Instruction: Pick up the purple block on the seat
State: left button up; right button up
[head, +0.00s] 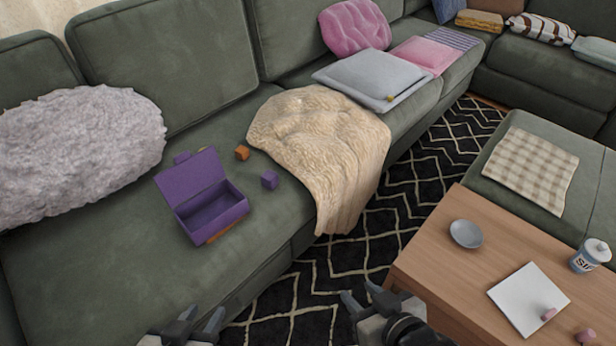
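The small purple block (270,179) lies on the green sofa seat (110,285), just right of an open purple box (212,213) and left of the beige blanket. My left gripper (197,318) is at the bottom edge, in front of the seat and well below the block in the picture. Its two fingers are spread with nothing visible between them. My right gripper (358,297) is at the bottom centre over the patterned rug, left of the wooden table. Its fingers are apart and empty. Neither gripper touches the block.
An orange block (242,153) lies behind the purple block. The beige blanket (330,150) drapes over the seat edge. A fluffy grey pillow (80,150) is at left. The wooden table (435,255) holds a bowl (466,234), a white sheet (520,290) and a cup (590,256).

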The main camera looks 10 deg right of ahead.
aim_at(270, 179)
jog(key=u, duration=2.25)
jog(key=k, duration=0.95)
jog(key=z, duration=1.25)
jog(key=i, duration=1.45)
